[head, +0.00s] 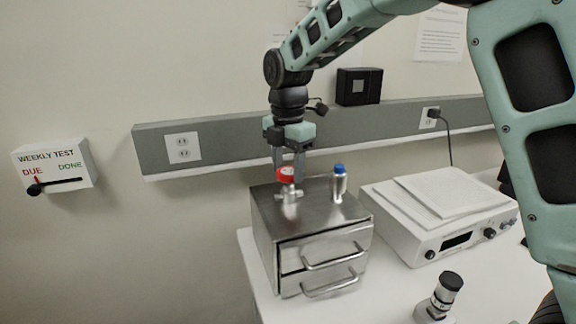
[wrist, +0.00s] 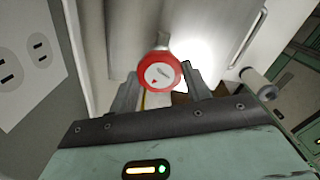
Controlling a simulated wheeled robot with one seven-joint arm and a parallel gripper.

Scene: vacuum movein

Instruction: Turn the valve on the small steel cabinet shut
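The small steel cabinet (head: 312,214) stands on the white bench and has two drawers with bar handles. A valve with a round red knob (head: 286,175) sits on its top, towards the left. In the wrist view the red knob (wrist: 160,71) has a white centre with a small red mark, and lies between or just beyond the two fingertips. My gripper (head: 289,172) points down directly over the knob, with its fingers apart on either side. In the wrist view my gripper (wrist: 160,88) shows a gap around the knob; contact is not clear.
A blue-capped fitting (head: 339,183) stands on the cabinet top, right of the valve. A wall rail (head: 230,140) with outlets runs behind. A "WEEKLY TEST" box (head: 54,168) hangs left.

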